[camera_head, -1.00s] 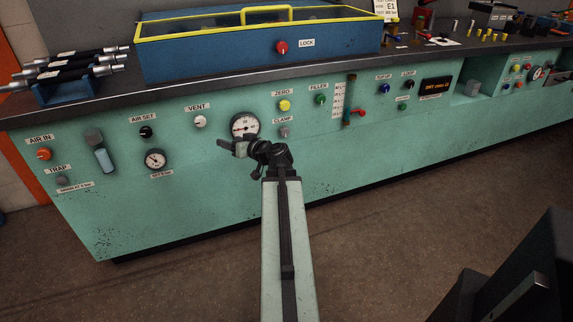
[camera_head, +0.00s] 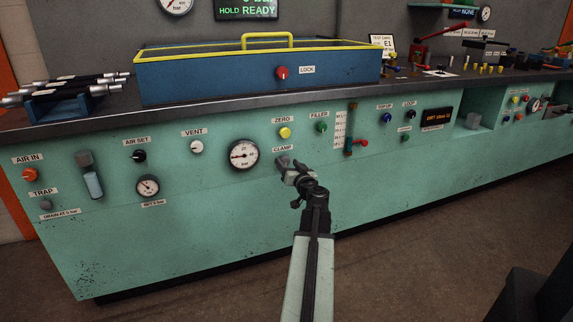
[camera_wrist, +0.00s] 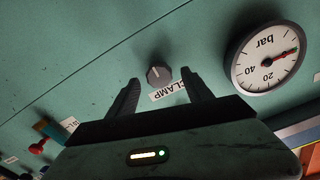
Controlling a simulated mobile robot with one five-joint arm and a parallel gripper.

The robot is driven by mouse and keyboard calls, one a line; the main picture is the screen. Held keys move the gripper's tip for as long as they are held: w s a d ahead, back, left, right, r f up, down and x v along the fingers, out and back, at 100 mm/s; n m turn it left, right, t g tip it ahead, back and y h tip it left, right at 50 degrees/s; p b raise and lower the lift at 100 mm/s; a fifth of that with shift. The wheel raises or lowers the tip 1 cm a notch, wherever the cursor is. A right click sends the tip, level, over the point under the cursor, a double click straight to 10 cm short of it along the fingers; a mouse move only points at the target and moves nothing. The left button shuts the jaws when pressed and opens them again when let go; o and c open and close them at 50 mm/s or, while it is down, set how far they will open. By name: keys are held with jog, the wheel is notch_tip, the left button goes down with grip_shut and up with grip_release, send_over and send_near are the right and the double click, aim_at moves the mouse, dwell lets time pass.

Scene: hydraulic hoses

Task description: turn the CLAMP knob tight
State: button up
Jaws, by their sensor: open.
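The CLAMP knob (camera_wrist: 159,75) is a small grey knob with a pale pointer line, on the green panel. In the wrist view it shows between the tips of my gripper (camera_wrist: 161,77), with free space on both sides. The gripper is open, one finger to each side. The CLAMP label (camera_wrist: 168,91) appears upside down and partly hidden by a finger. In the head view my gripper (camera_head: 284,165) is just below the CLAMP label (camera_head: 283,149) and covers most or all of the knob. I cannot tell whether the fingertips reach past its face.
A round bar gauge (camera_head: 243,155) is left of the gripper, and the yellow ZERO knob (camera_head: 285,132) is just above. The FILLER knob (camera_head: 321,127) and a sight tube with a red lever (camera_head: 360,143) are to the right. The panel below is clear.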

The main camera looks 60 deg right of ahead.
jog(key=shift+w+d, duration=0.4)
jog(key=shift+w, duration=0.2)
jog(key=shift+c, duration=0.3)
